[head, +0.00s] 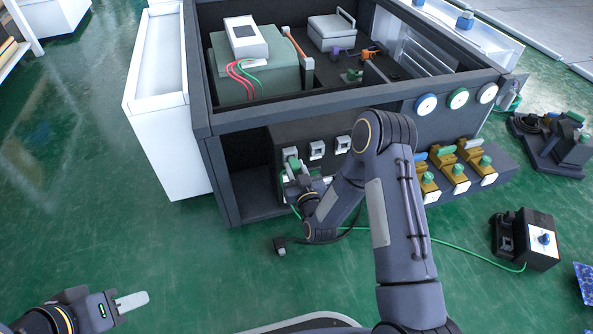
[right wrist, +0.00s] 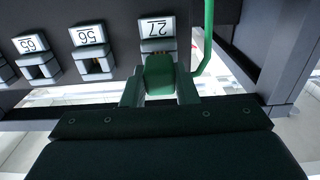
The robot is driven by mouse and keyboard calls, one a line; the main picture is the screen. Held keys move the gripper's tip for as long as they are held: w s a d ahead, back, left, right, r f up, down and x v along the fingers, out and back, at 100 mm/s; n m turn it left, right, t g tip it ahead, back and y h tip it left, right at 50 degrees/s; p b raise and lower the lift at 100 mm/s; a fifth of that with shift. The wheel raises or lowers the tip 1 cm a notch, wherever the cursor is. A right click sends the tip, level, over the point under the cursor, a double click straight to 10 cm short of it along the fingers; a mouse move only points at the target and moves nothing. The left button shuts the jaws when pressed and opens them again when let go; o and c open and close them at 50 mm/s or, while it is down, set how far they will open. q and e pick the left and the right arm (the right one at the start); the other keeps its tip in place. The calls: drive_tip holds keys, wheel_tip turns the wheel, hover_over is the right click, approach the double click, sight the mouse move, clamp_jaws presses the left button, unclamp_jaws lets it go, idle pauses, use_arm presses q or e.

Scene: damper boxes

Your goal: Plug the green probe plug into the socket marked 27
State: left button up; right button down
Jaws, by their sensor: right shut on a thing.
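My right gripper (right wrist: 160,88) is shut on the green probe plug (right wrist: 159,72), which sits between its two fingers. The plug is in front of the socket marked 27 (right wrist: 157,27) and covers its opening. I cannot tell how far it is in. The label is upside down in the right wrist view. In the head view, my right gripper (head: 295,178) is at the leftmost socket (head: 290,154) of the row on the dark panel. My left gripper (head: 130,302) is far off at the lower left, over the floor; its finger gap does not show.
Sockets marked 56 (right wrist: 92,50) and 65 (right wrist: 37,57) are beside 27. A green cable (head: 455,245) runs over the floor to a black box (head: 527,240). Brown-and-green units (head: 455,172) stand right of my arm. The floor at left is clear.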

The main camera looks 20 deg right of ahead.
drive_tip(key=shift+w, duration=0.7)
drive_tip(key=c, duration=1.1)
unclamp_jaws()
drive_tip(key=shift+o, duration=0.2)
drive_tip(key=shift+s, duration=0.1)
